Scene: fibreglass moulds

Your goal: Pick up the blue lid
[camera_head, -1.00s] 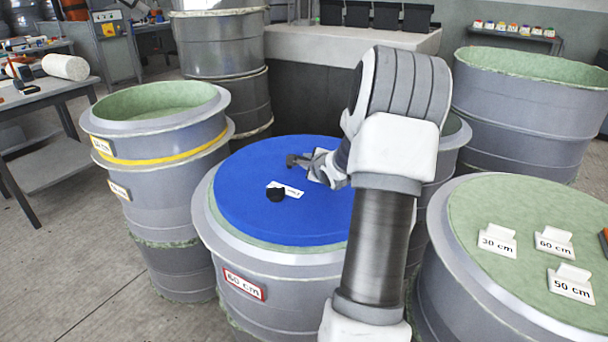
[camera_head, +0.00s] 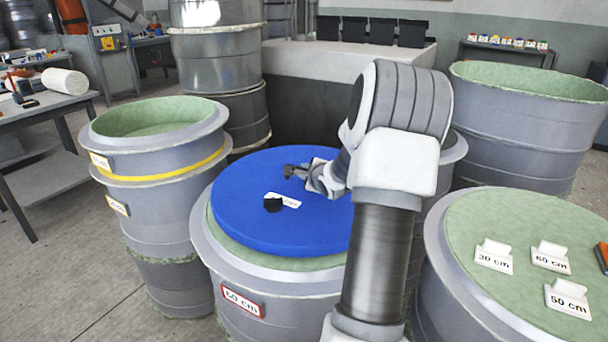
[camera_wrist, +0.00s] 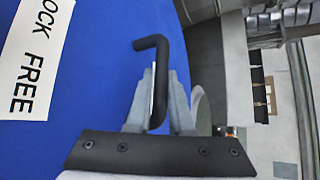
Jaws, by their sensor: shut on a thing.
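The blue lid (camera_head: 265,225) is a thick round disc above the 60 cm mould (camera_head: 225,255) in the head view. It sits raised from the green rim, with a gap showing at the front. A black knob (camera_head: 273,204) and a white label (camera_head: 284,200) are on its top. My gripper (camera_head: 306,174) is shut on the black bent handle (camera_head: 292,171) of the lid. In the wrist view, the fingers of my gripper (camera_wrist: 162,95) close around the handle (camera_wrist: 153,45), over the blue surface (camera_wrist: 100,60). The label there reads "OCK FREE", cut by the frame edge.
A mould with a yellow band (camera_head: 165,172) stands close on the left. A green-topped mould (camera_head: 470,235) with size signs (camera_head: 493,256) is close on the right. A large open mould (camera_head: 530,120) stands behind it. A table (camera_head: 45,105) is at the far left.

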